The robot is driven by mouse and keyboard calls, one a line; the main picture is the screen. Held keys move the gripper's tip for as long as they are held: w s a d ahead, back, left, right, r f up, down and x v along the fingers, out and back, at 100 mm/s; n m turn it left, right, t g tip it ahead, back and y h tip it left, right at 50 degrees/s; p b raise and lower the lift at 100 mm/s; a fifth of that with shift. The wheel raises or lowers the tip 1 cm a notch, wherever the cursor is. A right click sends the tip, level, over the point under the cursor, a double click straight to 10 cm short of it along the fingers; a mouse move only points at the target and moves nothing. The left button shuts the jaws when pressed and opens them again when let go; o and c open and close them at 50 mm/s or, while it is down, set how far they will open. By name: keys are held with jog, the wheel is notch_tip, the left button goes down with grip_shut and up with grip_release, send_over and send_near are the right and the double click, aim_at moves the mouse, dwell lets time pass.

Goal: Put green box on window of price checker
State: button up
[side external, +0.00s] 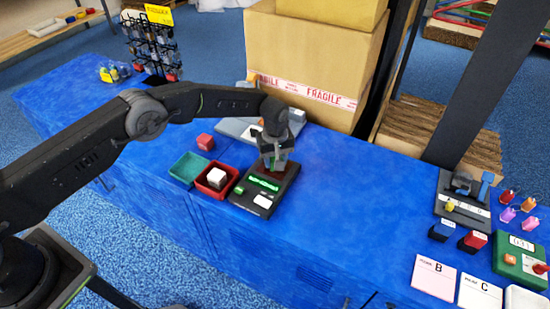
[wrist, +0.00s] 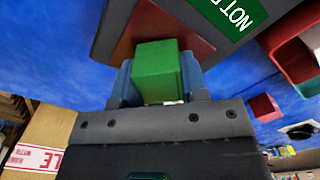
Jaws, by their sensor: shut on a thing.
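In the wrist view, my gripper (wrist: 158,85) is shut on a green box (wrist: 157,68), with a finger on each side of it. The dark price checker (wrist: 112,20) lies beyond the box. Its reddish-brown window (wrist: 137,28) shows around the box's far end. Whether the box touches the window cannot be told. In the side view, my gripper (side external: 274,160) points down over the far end of the price checker (side external: 250,203); the box is mostly hidden by the fingers. The checker's green display carries text.
Left of the price checker are a red tray (side external: 202,186) holding a white cube (side external: 217,176), and a green tray (side external: 181,167). A red cube (side external: 205,141) lies behind them. A large carton (side external: 290,60) stands behind.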

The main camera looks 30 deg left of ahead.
jog(key=o, duration=0.9)
jog(key=shift+f, duration=0.1)
notch_tip(320, 180, up, 12)
jog(key=shift+r, duration=0.25)
